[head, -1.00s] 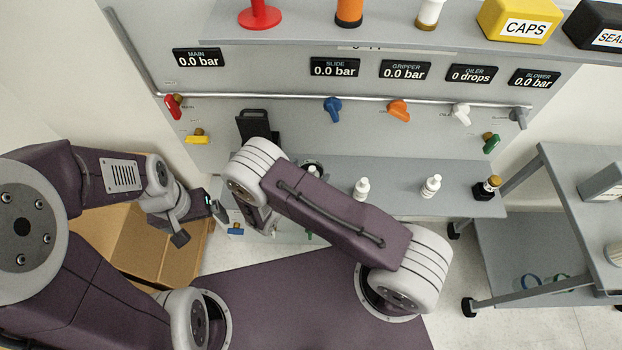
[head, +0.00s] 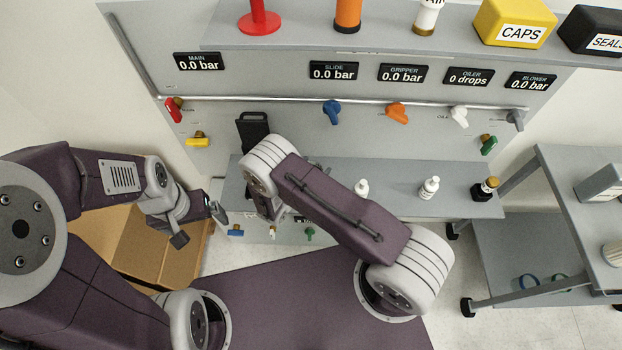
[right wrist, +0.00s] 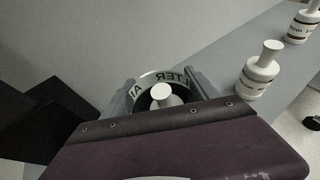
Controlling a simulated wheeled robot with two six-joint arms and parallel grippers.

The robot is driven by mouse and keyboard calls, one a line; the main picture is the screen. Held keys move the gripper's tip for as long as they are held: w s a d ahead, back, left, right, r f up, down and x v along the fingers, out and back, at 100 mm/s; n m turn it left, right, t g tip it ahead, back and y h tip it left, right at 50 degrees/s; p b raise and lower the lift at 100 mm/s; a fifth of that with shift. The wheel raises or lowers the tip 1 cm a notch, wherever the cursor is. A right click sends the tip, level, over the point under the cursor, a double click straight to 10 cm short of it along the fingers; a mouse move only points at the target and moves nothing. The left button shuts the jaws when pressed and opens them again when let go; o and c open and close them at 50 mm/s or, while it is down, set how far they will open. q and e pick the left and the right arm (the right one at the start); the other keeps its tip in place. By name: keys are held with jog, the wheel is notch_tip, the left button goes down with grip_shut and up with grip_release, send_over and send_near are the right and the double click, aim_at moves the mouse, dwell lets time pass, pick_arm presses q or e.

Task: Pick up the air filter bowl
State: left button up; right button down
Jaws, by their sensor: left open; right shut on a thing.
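The air filter bowl (right wrist: 182,77) is a pale round piece with a dark lettered band, seen in the right wrist view. A white knob (right wrist: 161,94) shows at its middle. My right gripper (right wrist: 164,88) is shut on the bowl, one finger on each side. In the head view my right gripper (head: 270,212) is largely covered by its own arm, and I cannot make out the bowl there. Whether the bowl touches a surface is unclear. My left gripper (head: 218,212) is open and empty, left of the right one.
Coloured valves line the panel (head: 290,118) behind. A cardboard box (head: 150,250) is at left, a grey cart (head: 530,260) at right.

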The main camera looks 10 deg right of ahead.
jog(key=shift+r, duration=0.85)
jog(key=r, duration=0.2)
jog(key=shift+s+d+r, duration=0.15)
jog(key=shift+s+r, duration=0.15)
jog(key=shift+r, duration=0.05)
jog(key=s+d+r, duration=0.5)
jog(key=s+r, duration=0.1)
jog(key=s, duration=0.3)
jog(key=shift+s+d+r+b, duration=0.2)
jog(key=shift+s+r+b, duration=0.1)
jog(key=shift+s+b, duration=0.1)
